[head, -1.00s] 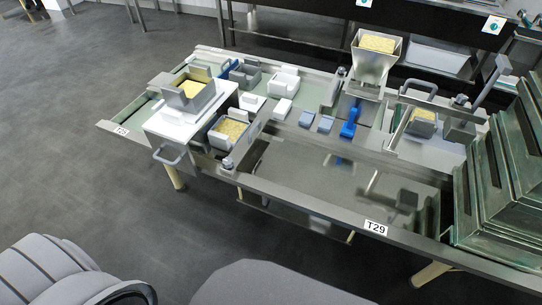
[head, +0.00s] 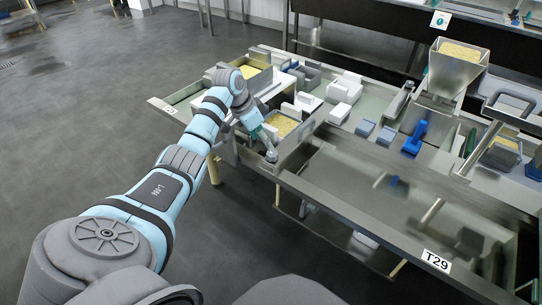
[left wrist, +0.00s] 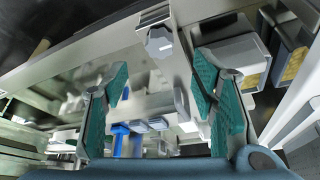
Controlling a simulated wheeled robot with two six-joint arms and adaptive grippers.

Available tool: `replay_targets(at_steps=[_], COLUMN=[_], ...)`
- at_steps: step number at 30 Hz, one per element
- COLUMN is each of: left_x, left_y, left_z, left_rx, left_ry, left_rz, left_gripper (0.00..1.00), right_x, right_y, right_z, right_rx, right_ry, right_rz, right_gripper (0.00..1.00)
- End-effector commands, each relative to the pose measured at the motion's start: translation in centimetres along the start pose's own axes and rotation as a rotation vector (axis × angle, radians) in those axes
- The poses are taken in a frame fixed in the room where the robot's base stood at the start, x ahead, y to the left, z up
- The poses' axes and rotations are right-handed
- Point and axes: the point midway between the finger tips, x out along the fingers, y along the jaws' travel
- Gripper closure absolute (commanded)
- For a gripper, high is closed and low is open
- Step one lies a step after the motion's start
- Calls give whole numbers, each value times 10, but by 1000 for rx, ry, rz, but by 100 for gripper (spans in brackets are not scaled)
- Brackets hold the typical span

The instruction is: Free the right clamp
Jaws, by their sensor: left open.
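My left gripper (head: 262,135) reaches over the cheese press from the left. It is open and empty, its green finger pads spread apart in the left wrist view (left wrist: 160,82). A grey knob (head: 271,156) stands at the front rail, close by the fingertips in the head view. A grey faceted knob on a metal bracket shows ahead between the fingers in the left wrist view (left wrist: 158,42); no contact shows. I cannot tell for certain which part is the right clamp. My right gripper is out of view.
A mould of yellow curd (head: 281,124) lies beside the gripper. The steel hopper (head: 455,75) with curd and a blue handle (head: 415,138) stand further right. White blocks (head: 344,90) sit behind. The front rail (head: 350,222) carries a T29 label.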

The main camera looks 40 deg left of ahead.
Motion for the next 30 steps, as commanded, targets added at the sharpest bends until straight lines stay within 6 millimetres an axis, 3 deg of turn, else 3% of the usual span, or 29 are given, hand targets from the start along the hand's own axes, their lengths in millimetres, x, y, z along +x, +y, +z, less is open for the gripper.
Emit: replay_targets(at_steps=[1, 3, 7, 12, 19, 28, 30], left_x=[20, 41, 66, 78, 78, 78, 78], left_y=[1, 1, 0, 0, 0, 0, 2], left_z=[2, 2, 2, 2, 1, 2, 1], left_rx=[-1, -2, -3, -2, -2, -3, -3], left_ry=[0, 0, -1, -2, -2, -2, -2], left_rz=[4, 3, 1, 0, -1, -1, -1], left_gripper=[48, 48, 48, 48, 48, 94, 94], right_x=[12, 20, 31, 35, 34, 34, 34], right_y=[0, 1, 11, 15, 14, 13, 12], right_z=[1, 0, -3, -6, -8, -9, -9], right_rx=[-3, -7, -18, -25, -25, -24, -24], right_ry=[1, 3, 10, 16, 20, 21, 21], right_rz=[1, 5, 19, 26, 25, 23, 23], right_gripper=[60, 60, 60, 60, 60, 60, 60])
